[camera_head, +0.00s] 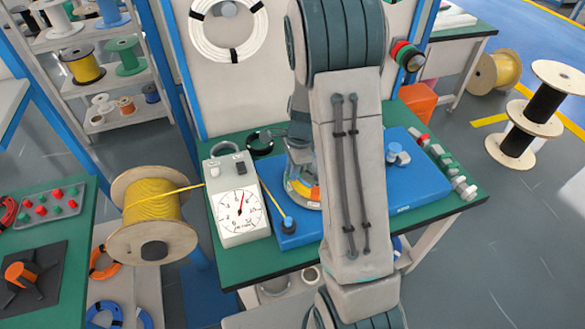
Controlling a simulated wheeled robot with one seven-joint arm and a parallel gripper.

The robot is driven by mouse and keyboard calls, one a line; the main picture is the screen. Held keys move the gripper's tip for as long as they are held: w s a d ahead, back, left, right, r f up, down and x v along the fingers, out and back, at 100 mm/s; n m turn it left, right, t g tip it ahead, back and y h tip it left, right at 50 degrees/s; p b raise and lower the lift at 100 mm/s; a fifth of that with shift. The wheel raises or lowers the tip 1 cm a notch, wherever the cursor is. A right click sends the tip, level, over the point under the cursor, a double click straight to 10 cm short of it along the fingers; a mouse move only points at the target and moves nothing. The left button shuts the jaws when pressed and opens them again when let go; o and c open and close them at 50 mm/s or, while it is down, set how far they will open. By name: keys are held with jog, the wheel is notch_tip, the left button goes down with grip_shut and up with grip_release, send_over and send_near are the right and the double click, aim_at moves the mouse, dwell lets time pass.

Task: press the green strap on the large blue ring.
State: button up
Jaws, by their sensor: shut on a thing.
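I make out no green strap. Blue coils (105,312) lie on a low shelf at the lower left; I cannot tell whether one is the large blue ring.
A white dial gauge (238,211) stands left of the mat. A yellow cable runs to it from a spool (152,215). A black coil (260,142) lies behind. A white coil (229,28) hangs above.

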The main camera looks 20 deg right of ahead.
jog(key=o, duration=0.9)
jog(key=shift+f, duration=0.1)
jog(key=shift+c, duration=0.2)
notch_tip(320, 180, up, 8)
jog(key=p, duration=0.6)
dwell(0.3)
